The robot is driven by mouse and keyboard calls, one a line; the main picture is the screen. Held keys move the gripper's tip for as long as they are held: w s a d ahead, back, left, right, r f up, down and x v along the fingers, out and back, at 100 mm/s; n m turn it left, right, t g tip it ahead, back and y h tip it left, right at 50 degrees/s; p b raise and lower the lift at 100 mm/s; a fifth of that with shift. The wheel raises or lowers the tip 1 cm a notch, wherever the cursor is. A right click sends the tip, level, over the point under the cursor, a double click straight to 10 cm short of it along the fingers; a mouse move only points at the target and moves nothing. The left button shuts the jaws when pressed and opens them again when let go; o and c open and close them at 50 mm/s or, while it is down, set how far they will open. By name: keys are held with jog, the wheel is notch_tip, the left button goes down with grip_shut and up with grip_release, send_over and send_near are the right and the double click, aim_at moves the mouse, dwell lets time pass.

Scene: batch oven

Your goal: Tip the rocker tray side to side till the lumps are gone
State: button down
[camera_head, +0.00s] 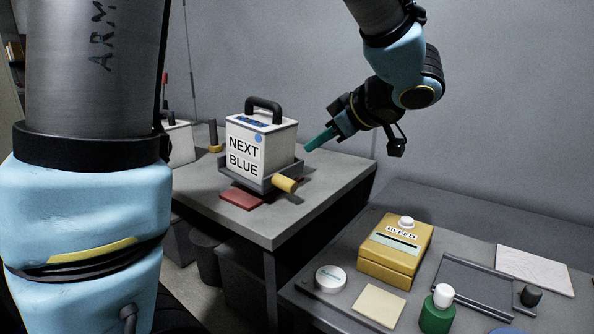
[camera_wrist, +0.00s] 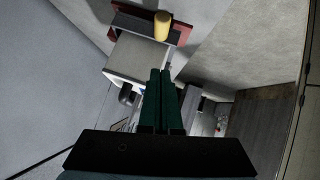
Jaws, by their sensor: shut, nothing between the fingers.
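The rocker tray (camera_head: 262,184) is a shallow dark grey tray over a dull red base (camera_head: 243,199), with a yellow knob (camera_head: 285,184) on its near right side. A pale box (camera_head: 262,150) marked NEXT BLUE, with a dark handle on top, stands in it and hides most of its inside. I see no lumps. My gripper (camera_head: 309,147) has teal fingers, shut and empty, just right of the box and above the knob, apart from both. In the wrist view the shut fingers (camera_wrist: 160,72) point toward the box (camera_wrist: 138,58), with the yellow knob (camera_wrist: 162,26) beyond.
The tray's grey table (camera_head: 325,185) has bare top to the right. A lower bench in front holds a yellow BLEED box (camera_head: 393,250), a round white tin (camera_head: 330,278), a green bottle (camera_head: 437,312), a grey tray (camera_head: 445,272) and pale slabs (camera_head: 379,305).

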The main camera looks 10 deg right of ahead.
send_over(289, 182)
jog(key=s, duration=0.2)
notch_tip(289, 182, down, 6)
jog(key=shift+w+d+f, duration=0.2)
jog(key=shift+f, duration=0.75)
jog(key=shift+w+d+f, duration=0.15)
jog(key=shift+f, duration=0.75)
jog(key=shift+s+d+f+t+y+b, duration=0.1)
jog(key=shift+f+t+y+b, duration=0.1)
jog(key=shift+f+b, duration=0.3)
jog(key=shift+s+d+f+t+y+b, duration=0.1)
jog(key=shift+f+t+y+b, duration=0.1)
jog(key=shift+f+b, duration=0.3)
jog(key=shift+r+p, duration=0.15)
jog(key=shift+p, duration=0.25)
